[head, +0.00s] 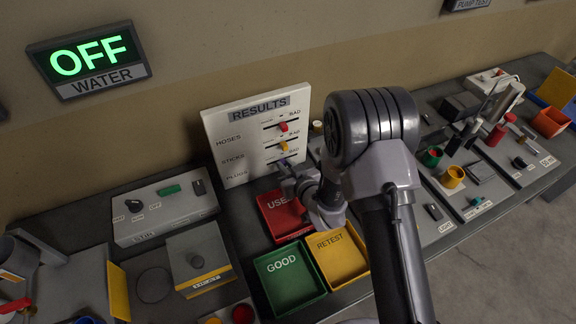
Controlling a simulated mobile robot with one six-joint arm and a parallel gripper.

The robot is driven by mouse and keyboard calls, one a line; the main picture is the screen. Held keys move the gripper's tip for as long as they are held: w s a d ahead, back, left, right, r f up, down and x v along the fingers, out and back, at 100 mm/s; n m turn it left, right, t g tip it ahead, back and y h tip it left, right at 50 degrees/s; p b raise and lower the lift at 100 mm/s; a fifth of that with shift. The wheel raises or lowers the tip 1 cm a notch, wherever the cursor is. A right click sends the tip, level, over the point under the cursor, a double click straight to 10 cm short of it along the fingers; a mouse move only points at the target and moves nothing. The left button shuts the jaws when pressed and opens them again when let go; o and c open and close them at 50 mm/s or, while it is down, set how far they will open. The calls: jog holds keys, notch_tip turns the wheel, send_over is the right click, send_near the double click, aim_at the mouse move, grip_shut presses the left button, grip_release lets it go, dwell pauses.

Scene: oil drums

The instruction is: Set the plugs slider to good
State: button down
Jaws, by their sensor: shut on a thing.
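The white RESULTS board (215,122) stands upright against the wall, with rows labelled HOSES, STICKS and PLUGS. The hoses slider (283,127) has a red knob and the sticks slider (283,147) a yellow one. The plugs slider (284,162) has a blue knob, mostly hidden by my gripper. My gripper (286,170) is at the plugs row, shut on the blue knob. Its fingertips are small and partly hidden.
My arm hides part of the bench, whose right side holds several cups and devices. A WATER sign (105,78) reads OFF.

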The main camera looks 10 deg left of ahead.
aim_at(269, 164)
jog(key=s+a+b, duration=0.1)
jog(key=s+a, duration=0.1)
jog(key=a, duration=0.1)
jog(key=shift+s+a+f+b, duration=0.1)
jog(key=shift+s+b, duration=0.1)
jog(key=shift+b, duration=0.2)
jog(key=c, duration=1.4)
grip_release()
jog(key=shift+o, duration=0.2)
jog(key=p+v, duration=1.1)
jog(key=v, duration=0.6)
